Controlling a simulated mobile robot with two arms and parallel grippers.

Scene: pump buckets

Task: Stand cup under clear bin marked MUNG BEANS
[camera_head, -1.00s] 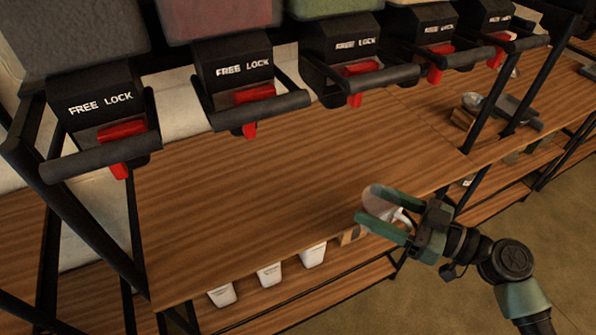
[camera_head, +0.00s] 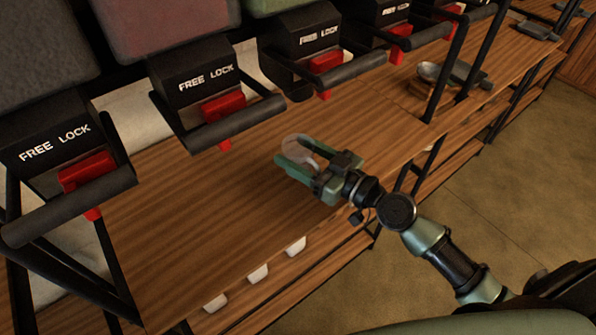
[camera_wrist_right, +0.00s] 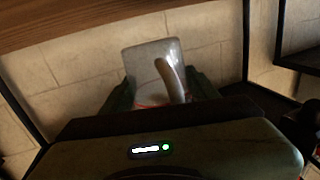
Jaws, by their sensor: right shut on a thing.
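A clear cup (camera_head: 297,145) with a pale handle is held in my right gripper (camera_head: 293,154). In the head view the cup shows against the wooden shelf board, in front of the dispenser row; its height above the board is hard to tell. In the right wrist view the cup (camera_wrist_right: 143,62) stands between the fingers, with its handle toward the camera. Of the bins, a dark grey one (camera_head: 40,50), a reddish one (camera_head: 150,25) and a green one (camera_head: 270,6) show only their lower parts. No MUNG BEANS label is readable. My left gripper is out of view.
Black dispensers marked FREE LOCK, with red levers (camera_head: 222,107) and protruding black bars (camera_head: 235,122), overhang the wooden shelf board (camera_head: 190,215). Black uprights (camera_head: 447,72) frame the shelf. A metal scoop (camera_head: 430,71) lies farther right. White containers (camera_head: 258,272) stand below. The board's middle is clear.

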